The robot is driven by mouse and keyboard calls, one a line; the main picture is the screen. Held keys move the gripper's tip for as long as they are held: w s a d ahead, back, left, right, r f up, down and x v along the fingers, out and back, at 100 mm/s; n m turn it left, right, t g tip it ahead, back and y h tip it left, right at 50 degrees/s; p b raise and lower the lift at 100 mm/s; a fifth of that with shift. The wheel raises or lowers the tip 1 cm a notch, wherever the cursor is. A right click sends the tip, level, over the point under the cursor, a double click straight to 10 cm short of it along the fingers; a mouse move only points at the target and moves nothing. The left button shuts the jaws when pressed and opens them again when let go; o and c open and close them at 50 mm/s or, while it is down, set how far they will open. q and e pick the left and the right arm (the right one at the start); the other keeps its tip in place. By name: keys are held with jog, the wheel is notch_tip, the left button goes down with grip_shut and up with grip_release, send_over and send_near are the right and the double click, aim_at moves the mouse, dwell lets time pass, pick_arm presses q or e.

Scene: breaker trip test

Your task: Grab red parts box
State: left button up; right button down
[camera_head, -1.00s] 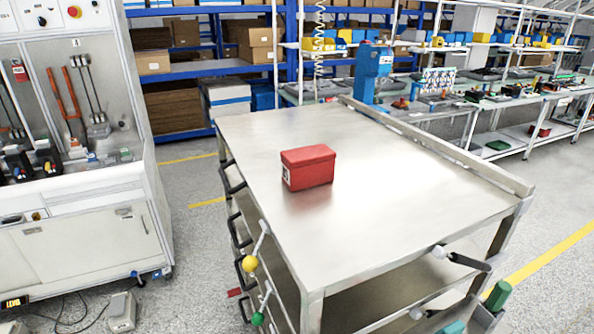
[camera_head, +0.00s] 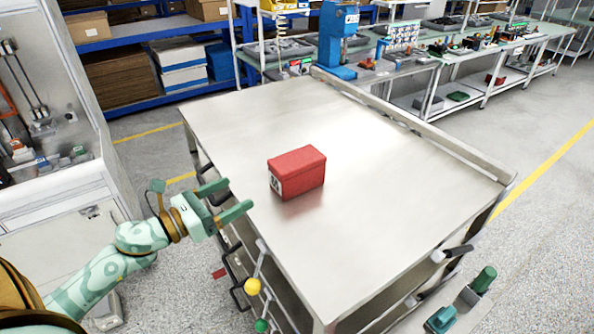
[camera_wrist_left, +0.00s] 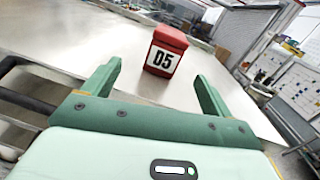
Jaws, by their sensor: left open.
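The red parts box (camera_head: 298,172) stands upright on the metal table top (camera_head: 370,215), left of its middle. In the left wrist view the red box (camera_wrist_left: 167,50) shows a white label marked 05, and it lies ahead, between the lines of the two fingers. My left gripper (camera_head: 234,197) is open and empty at the table's left edge, left of the box and apart from it. Its two green fingers also show in the left wrist view (camera_wrist_left: 156,84), spread wide. My right gripper is not in view.
Levers with a yellow knob (camera_head: 252,286) and a green knob (camera_head: 261,325) stick out at the table's near left side. A blue press (camera_head: 338,45) stands behind the table. A raised lip (camera_head: 420,133) runs along the far right edge. The table top around the box is clear.

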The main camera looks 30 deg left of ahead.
aim_at(275, 177)
pick_arm(q)
jog(key=w+d+m+p, duration=0.1)
jog(key=w, duration=0.2)
jog(key=w+d+h+p, duration=0.1)
jog(key=w+d, duration=0.1)
jog(key=w, duration=0.1)
jog(key=w+d+m+g+p, duration=0.1)
jog(key=w+d, duration=0.1)
jog(key=w, duration=0.1)
jog(key=shift+d+r+m+h+p, duration=0.15)
jog(key=shift+d+m+h+p, duration=0.05)
jog(key=shift+m+h+p, duration=0.15)
jog(key=p+x, duration=0.2)
jog(key=x, duration=0.3)
jog(key=shift+r, duration=0.2)
jog(key=shift+w+d+f, duration=0.15)
jog(key=shift+w+d, duration=0.05)
jog(key=shift+w, duration=0.1)
jog(key=shift+s+a, duration=0.1)
jog(key=c, duration=1.3)
